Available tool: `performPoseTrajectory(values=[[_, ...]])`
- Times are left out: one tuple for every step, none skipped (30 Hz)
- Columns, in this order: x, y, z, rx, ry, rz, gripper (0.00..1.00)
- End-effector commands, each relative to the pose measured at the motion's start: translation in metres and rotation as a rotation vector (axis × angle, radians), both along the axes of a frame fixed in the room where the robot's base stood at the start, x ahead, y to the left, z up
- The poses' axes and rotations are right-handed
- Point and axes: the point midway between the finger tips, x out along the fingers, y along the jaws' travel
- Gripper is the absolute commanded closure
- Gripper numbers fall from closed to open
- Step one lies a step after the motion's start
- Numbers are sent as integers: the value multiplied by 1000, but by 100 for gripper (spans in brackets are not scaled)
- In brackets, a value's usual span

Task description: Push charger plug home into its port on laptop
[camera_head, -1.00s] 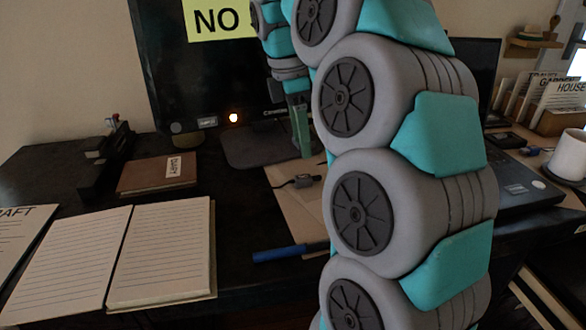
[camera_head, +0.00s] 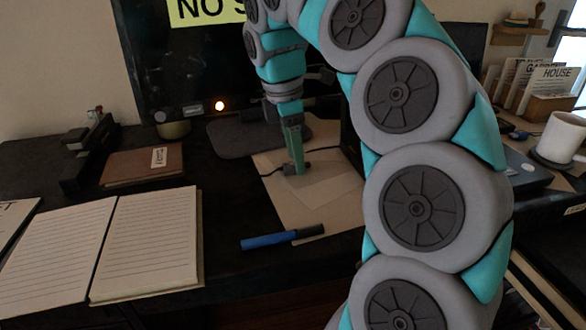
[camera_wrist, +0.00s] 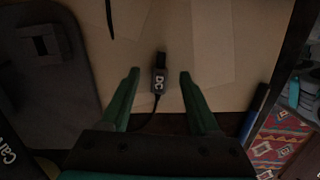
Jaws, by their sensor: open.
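The charger plug (camera_wrist: 160,77) is a small dark block marked DC, with a cable trailing toward my gripper. It lies on a tan sheet, and in the head view the plug (camera_head: 290,170) shows at my fingertips. My gripper (camera_wrist: 159,74) is open, with one green finger on each side of the plug and visible gaps between. In the head view my gripper (camera_head: 296,168) points down over the sheet. The laptop (camera_head: 525,172) is dark and stands at the right, mostly hidden behind my arm. Its port cannot be seen.
The tan sheet (camera_head: 325,205) lies around the plug, with a blue marker (camera_head: 268,240) near its front edge. An open notebook (camera_head: 150,240) and brown diary (camera_head: 142,165) lie left. A monitor (camera_head: 180,70) stands behind. A white mug (camera_head: 560,135) is far right.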

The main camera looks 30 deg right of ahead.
Motion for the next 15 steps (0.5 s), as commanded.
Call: performPoseTrajectory(values=[[-1, -1, -5, 0, 2, 0, 38], [-1, -1, -7, -1, 1, 0, 38], [-1, -1, -9, -1, 0, 0, 38], [-1, -1, -10, -1, 0, 1, 38], [-1, -1, -10, -1, -1, 1, 38], [-1, -1, -10, -1, -1, 1, 38], [-1, -1, -10, -1, -1, 1, 38], [0, -1, -10, -1, -1, 0, 38], [0, -1, -10, -1, -1, 1, 38], [0, -1, -10, -1, -1, 1, 38], [0, -1, -10, 0, -1, 0, 41], [0, -1, -10, 0, -1, 1, 45], [0, -1, -10, 0, -1, 1, 49], [0, -1, -10, 0, -1, 1, 52], [0, -1, -10, 0, -1, 1, 57]])
